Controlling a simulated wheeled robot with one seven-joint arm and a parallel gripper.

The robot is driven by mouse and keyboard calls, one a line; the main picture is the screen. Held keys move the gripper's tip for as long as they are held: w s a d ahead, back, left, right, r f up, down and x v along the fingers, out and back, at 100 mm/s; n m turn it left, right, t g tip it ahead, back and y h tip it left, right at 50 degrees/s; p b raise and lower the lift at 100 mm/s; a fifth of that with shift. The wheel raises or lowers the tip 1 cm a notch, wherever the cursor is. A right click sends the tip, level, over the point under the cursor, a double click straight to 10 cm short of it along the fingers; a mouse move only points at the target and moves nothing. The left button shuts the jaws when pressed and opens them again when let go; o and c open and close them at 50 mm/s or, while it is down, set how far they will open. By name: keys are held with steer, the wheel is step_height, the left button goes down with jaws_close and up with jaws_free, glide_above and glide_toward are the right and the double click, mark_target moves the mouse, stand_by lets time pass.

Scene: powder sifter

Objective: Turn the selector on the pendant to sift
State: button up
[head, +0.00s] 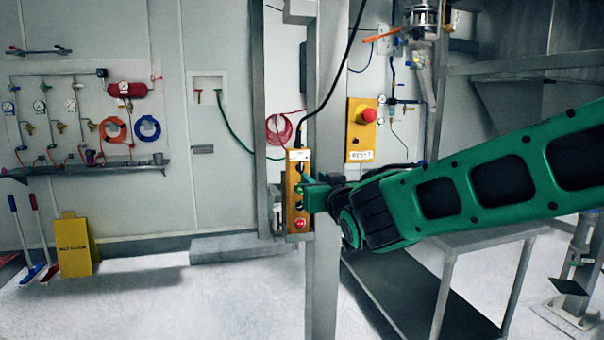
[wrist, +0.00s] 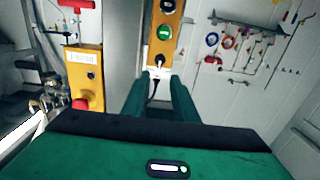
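The yellow pendant (head: 291,205) hangs upright on the grey post in the head view, its cable rising from the top. It has a red button (head: 299,223) low down and a green button (wrist: 163,32) above it. The wrist view is upside down; there the pendant (wrist: 174,48) shows a dark knob (wrist: 160,58) by a white label, and another (wrist: 167,5). Which is the selector, and its setting, are too small to tell. My gripper (wrist: 161,82) is open, its green fingers apart and empty, pointing at the pendant's label end. In the head view my gripper (head: 314,190) overlaps the pendant's right edge; contact is unclear.
A yellow box with a red stop button (head: 368,115) is mounted right of the post (head: 325,280). A metal bench (head: 470,240) stands under my arm. A wall panel with hoses (head: 110,130) and a yellow floor sign (head: 73,245) are at left. The floor in front is clear.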

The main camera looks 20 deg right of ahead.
mark_target(302, 168)
steer(key=w, duration=1)
steer(key=shift+w, duration=0.35)
steer(key=shift+c, duration=0.6)
jaws_close()
